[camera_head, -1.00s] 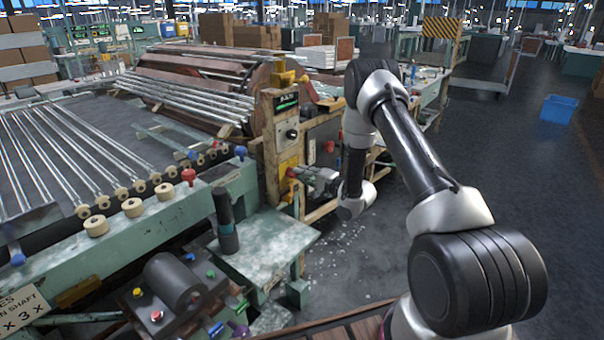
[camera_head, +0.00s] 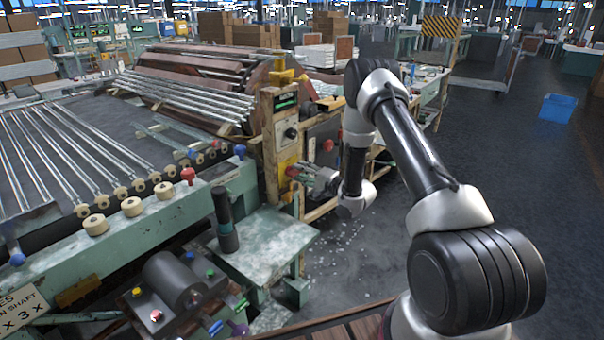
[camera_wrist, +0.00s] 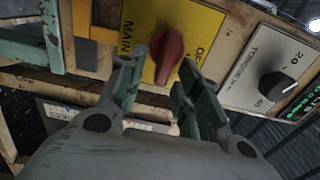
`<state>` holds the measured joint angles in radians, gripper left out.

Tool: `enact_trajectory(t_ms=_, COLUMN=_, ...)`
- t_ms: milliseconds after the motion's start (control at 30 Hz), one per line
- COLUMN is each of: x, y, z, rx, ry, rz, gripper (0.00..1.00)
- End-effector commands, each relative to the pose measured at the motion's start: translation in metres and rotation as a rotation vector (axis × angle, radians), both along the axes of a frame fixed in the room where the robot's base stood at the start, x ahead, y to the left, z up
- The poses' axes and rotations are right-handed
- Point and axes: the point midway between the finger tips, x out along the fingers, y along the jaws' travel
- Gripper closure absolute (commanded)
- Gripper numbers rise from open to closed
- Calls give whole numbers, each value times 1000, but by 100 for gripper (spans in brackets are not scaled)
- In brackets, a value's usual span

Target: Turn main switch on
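The main switch is a red rotary knob (camera_wrist: 169,56) on a yellow plate (camera_wrist: 188,22) marked "MAIN" and "OFF" in the wrist view. The knob also shows in the head view (camera_head: 291,171), on the front of the wooden control post. My gripper (camera_wrist: 158,72) is open, its two green-padded fingers on either side of the knob's lower end. Whether either finger touches the knob cannot be told. In the head view my gripper (camera_head: 308,174) is close in front of the yellow plate. The knob's exact pointing relative to the labels is partly unclear.
A black torque dial (camera_wrist: 277,85) sits on a pale plate beside the yellow one, with a green display (camera_head: 286,102) above it on the post. Another red button (camera_head: 328,145) is to the right. A green table (camera_head: 265,240) stands below left. Open floor lies to the right.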

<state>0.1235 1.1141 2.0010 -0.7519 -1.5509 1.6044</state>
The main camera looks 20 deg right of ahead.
Motion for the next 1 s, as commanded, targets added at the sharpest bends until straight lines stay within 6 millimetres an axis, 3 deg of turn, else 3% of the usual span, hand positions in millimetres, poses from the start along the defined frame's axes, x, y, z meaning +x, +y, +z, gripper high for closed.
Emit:
enact_trajectory(t_ms=167, x=-15, y=-12, z=0, rx=0, ry=1, rz=-3, gripper=66)
enact_trajectory(t_ms=600, x=-87, y=-65, z=0, rx=0, ry=1, rz=-4, gripper=66)
enact_trajectory(t_ms=1000, x=-97, y=-71, z=0, rx=1, ry=1, rz=-1, gripper=66)
